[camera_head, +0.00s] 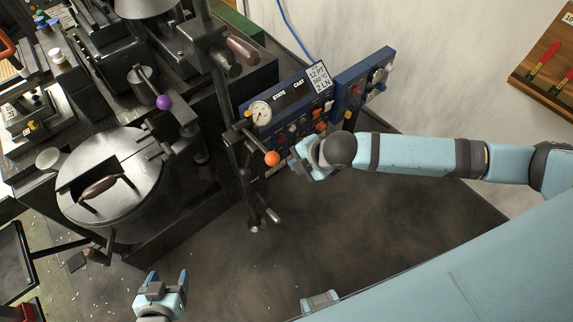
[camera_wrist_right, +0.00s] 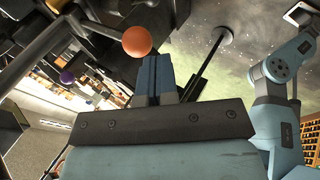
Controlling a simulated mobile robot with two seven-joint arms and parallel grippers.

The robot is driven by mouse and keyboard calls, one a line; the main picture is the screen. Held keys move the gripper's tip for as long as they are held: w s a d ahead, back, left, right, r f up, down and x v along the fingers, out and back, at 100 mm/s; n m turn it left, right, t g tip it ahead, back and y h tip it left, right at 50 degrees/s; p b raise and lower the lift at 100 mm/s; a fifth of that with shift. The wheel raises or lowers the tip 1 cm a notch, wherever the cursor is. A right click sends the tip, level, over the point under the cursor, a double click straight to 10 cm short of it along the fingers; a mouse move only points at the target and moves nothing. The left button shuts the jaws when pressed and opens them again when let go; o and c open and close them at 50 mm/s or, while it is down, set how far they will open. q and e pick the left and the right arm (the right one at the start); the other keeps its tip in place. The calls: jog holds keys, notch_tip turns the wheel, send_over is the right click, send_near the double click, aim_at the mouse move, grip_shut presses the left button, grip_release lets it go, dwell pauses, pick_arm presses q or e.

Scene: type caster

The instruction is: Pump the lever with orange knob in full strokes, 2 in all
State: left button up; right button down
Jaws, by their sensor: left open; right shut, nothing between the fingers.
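The lever with the orange knob (camera_head: 272,158) stands by the dark machine column in the head view; its thin dark arm runs left from the knob to the column. In the right wrist view the orange knob (camera_wrist_right: 137,41) is just beyond my fingertips, slightly left of them. My right gripper (camera_head: 299,158) is just right of the knob in the head view. Its fingers (camera_wrist_right: 156,62) are shut with nothing between them; I cannot tell whether they touch the knob. My left gripper (camera_head: 167,279) is open and empty at the lower left, over the floor, away from the lever.
A round lidded pot (camera_head: 130,207) with a handle stands at the left. A purple knob (camera_head: 164,102) is on another lever above it. A blue control panel (camera_head: 345,100) with a gauge (camera_head: 259,113) stands behind the orange knob. The dark table surface (camera_head: 370,230) in front is clear.

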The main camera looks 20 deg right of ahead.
jog(key=v, duration=0.4)
jog(key=shift+w+d+r, duration=0.1)
jog(key=shift+w+r, duration=0.05)
jog(key=shift+r, duration=0.1)
dwell(0.7)
jog(key=s+a+f+m+t+y, duration=0.3)
jog(key=a+m, duration=0.5)
jog(key=s+d+f+m+t+h, duration=0.2)
jog(key=s+d+f+m+h, duration=0.2)
jog(key=s+d+f+m, duration=0.4)
jog(key=s+f+m, duration=0.1)
jog(key=m, duration=0.2)
jog(key=shift+s+f+m, duration=0.2)
jog(key=shift+m, duration=0.1)
